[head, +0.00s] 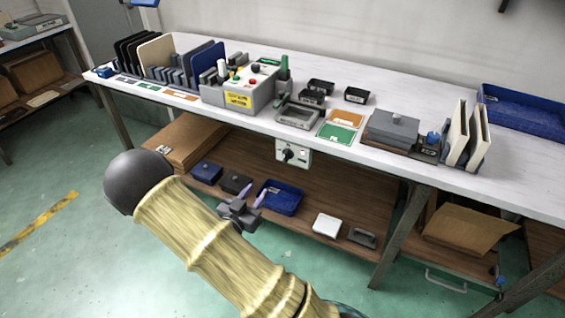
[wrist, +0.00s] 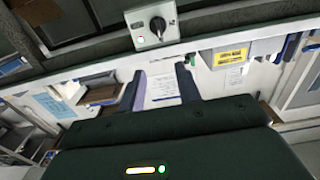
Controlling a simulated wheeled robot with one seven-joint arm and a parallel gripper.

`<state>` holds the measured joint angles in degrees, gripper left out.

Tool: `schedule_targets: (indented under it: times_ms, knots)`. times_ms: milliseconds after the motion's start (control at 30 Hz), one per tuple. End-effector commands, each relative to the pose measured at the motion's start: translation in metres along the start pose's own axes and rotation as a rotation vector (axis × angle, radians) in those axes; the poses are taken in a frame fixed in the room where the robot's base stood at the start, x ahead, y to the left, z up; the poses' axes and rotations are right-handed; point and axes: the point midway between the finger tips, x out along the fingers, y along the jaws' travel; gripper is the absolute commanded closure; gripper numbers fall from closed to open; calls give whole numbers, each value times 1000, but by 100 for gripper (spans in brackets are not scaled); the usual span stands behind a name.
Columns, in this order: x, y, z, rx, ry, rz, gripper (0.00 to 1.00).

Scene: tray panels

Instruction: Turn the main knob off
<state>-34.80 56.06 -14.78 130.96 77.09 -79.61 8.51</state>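The main knob (head: 288,155) is a dark rotary knob on a pale grey box (head: 303,160) fixed under the front edge of the workbench. In the wrist view the knob (wrist: 157,24) is at the top, on its box (wrist: 170,34), and a small pale lamp (wrist: 140,39) shows beside it. The knob's exact setting is hard to read. My gripper (head: 256,194) is in front of the bench, below and left of the knob, apart from it. In the wrist view its two fingers (wrist: 160,76) are spread with nothing between them.
The white workbench (head: 350,158) carries a control box with a yellow label (head: 238,99), trays and panels. A lower wooden shelf (head: 310,197) holds a blue tray (head: 283,198) and small boxes. A table leg (head: 402,235) stands to the right. Open green floor lies left.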

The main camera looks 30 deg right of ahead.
Motion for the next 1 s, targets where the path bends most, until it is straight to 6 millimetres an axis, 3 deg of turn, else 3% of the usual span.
schedule_targets:
  times_ms: [367,1000]
  knots:
    - [13,0,0,2,-3,2,66]
    - [122,1,0,3,-3,3,66]
